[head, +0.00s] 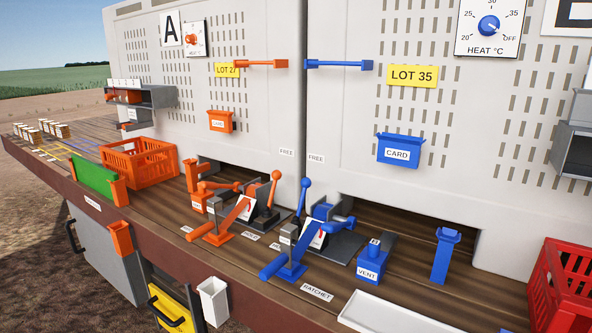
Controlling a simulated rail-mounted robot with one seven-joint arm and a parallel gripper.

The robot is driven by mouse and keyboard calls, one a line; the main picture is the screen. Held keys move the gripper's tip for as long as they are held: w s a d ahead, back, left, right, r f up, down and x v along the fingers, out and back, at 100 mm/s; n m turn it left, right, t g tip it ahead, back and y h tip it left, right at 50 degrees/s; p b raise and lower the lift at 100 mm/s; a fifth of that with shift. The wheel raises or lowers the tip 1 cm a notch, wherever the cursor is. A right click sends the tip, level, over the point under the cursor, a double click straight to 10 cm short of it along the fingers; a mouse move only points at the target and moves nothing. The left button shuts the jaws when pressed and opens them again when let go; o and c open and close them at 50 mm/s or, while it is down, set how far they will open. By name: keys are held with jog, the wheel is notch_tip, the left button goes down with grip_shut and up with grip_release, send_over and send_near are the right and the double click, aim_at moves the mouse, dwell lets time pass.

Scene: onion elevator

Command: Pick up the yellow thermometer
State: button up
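I cannot clearly make out a yellow thermometer in the head view. The yellow LOT 35 sign (412,76) and LOT 27 sign (227,70) are on the wall. My gripper is not in view.
An orange crate (138,172) stands left on the wooden deck, a red crate (562,290) at the right edge. Orange levers (222,230) and blue levers (290,260) stand mid-deck. A white tray (385,315) lies at the front right. A white cup (213,300) hangs at the front edge.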

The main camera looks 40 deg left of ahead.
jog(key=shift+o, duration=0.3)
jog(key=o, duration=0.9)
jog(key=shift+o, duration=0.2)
